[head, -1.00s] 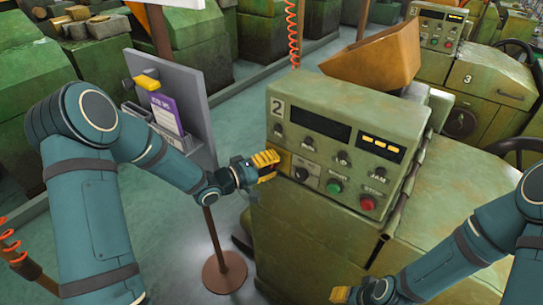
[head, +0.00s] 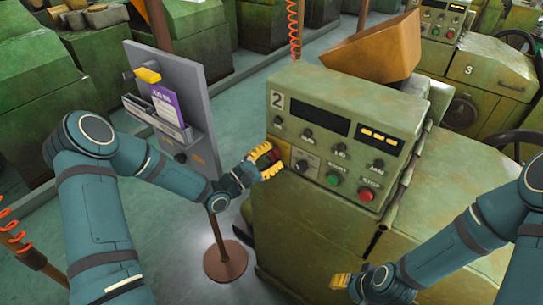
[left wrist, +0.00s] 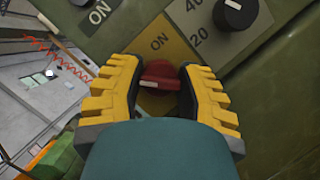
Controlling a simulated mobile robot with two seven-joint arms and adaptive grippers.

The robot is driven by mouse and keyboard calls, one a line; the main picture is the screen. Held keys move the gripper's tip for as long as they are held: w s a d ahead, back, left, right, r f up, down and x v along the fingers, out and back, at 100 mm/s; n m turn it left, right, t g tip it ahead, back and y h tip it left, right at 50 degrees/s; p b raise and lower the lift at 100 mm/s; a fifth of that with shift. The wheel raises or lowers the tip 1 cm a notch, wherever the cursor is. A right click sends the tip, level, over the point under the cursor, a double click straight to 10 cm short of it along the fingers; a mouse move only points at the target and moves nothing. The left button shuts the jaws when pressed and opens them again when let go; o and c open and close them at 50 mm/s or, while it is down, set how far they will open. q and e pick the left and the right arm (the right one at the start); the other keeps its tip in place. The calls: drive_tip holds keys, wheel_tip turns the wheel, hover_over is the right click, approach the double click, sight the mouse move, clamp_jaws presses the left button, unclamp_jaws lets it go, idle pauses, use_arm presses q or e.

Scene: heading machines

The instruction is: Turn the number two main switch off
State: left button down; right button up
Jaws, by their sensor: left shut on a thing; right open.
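The number two machine's control panel (head: 345,130) is green, with a "2" plate at its upper left. Its main switch is a red rotary knob (left wrist: 160,76) on a yellow plate (left wrist: 160,47) marked "ON". My left gripper (head: 270,160) is at the panel's lower left, its yellow fingers closed on both sides of the red knob. In the left wrist view the fingers flank the knob, and its pale mark shows at the front. The fingers partly hide the knob and plate in the head view. My right gripper (head: 342,288) is open and empty, low beside the machine's front.
Black knobs, a green start button (head: 333,179) and a red stop button (head: 366,194) sit right of the switch. A grey board (head: 185,85) on a brown stand (head: 226,260) is close to my left arm. Machine number three (head: 485,75) stands behind right.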

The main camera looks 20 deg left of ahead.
use_arm(q)
drive_tip(key=shift+n+t, duration=0.4)
drive_tip(key=shift+n, duration=0.3)
drive_tip(key=shift+r, duration=0.1)
drive_tip(key=c, duration=0.5)
unclamp_jaws()
drive_tip(key=shift+c, duration=0.2)
drive_tip(key=v, duration=1.2)
